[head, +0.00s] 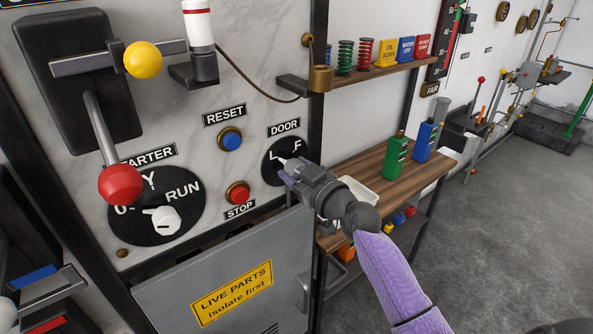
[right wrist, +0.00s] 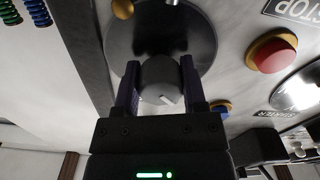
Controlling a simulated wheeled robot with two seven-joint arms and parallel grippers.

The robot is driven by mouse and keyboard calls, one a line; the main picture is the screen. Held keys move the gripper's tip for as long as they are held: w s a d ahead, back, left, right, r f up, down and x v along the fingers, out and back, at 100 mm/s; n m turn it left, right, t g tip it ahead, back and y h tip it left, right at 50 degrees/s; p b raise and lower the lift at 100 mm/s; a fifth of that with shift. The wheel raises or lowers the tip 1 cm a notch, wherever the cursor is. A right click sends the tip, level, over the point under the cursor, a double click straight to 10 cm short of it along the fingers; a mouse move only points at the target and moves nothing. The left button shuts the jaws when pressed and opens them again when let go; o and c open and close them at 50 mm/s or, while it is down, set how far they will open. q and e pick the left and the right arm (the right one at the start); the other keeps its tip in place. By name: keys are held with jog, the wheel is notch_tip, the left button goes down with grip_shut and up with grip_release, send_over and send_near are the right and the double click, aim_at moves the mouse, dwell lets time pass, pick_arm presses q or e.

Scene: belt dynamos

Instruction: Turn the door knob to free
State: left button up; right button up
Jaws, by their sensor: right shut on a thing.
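The door knob sits on a round black dial (head: 270,164) labelled DOOR on the grey panel, with an F mark at its upper right. In the right wrist view the grey knob (right wrist: 159,82) with a white pointer line stands between the two fingers of my right gripper (right wrist: 158,88), which is shut on it. In the head view my right gripper (head: 297,172) reaches the dial from the right and hides most of the knob. Which mark the pointer faces is hard to tell. My left gripper is not in view.
Below is a grey door (head: 235,275) with a yellow LIVE PARTS sign (head: 232,293). Left of the dial are a blue reset button (head: 231,140), a red stop button (head: 239,193) and the starter dial (head: 185,205). A wooden shelf (head: 400,180) with bottles stands at right.

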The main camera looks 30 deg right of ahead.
grip_shut()
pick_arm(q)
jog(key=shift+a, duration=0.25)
